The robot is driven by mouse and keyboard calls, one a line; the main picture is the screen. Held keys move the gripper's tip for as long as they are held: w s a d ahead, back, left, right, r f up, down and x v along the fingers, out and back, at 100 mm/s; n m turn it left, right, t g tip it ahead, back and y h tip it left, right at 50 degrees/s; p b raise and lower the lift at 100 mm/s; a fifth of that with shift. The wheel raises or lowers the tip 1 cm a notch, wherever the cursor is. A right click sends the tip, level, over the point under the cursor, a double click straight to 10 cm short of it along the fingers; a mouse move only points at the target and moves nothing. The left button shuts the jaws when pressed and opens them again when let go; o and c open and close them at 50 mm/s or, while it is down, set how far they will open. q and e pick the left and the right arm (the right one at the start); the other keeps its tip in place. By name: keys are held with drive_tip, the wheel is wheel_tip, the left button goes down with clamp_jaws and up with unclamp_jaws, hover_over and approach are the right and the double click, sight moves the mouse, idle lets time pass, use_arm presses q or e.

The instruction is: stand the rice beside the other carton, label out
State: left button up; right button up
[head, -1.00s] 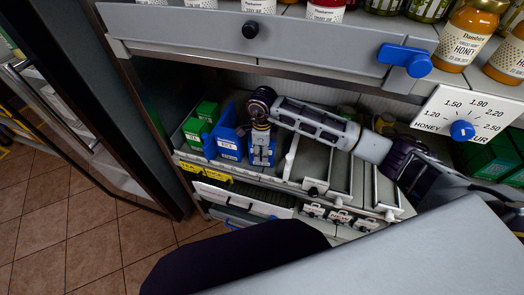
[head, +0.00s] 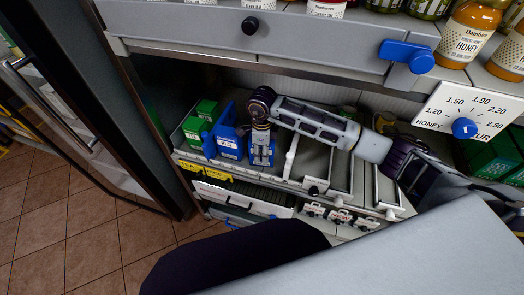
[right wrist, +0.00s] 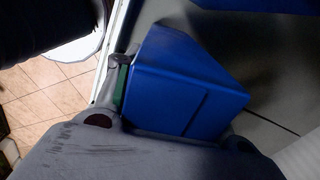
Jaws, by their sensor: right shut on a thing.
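My right gripper (head: 262,155) points down into the lower shelf bay and is shut on a blue rice carton (right wrist: 185,85). In the head view the gripper covers most of that carton, and blue shows around its fingers. Another blue carton (head: 229,143) stands just to the left, with its white RICE label facing out. The two are very close; I cannot tell whether they touch. The label side of the held carton is hidden by the gripper. My left gripper is not in view.
Green cartons (head: 198,124) stand left of the blue ones. Yellow shelf tags (head: 218,176) mark the front edge. Shelf dividers and empty lanes (head: 312,160) lie right of the gripper. An upper shelf front (head: 320,58) with a blue clip (head: 405,56) overhangs the bay.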

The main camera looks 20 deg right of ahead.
drive_tip(key=shift+f, duration=0.1)
drive_tip(key=o, duration=0.9)
drive_tip(key=shift+o, duration=1.9)
drive_tip(key=shift+r, duration=0.85)
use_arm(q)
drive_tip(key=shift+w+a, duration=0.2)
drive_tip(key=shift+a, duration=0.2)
use_arm(e)
wheel_tip(320, 180, up, 10)
drive_tip(key=shift+r, duration=0.2)
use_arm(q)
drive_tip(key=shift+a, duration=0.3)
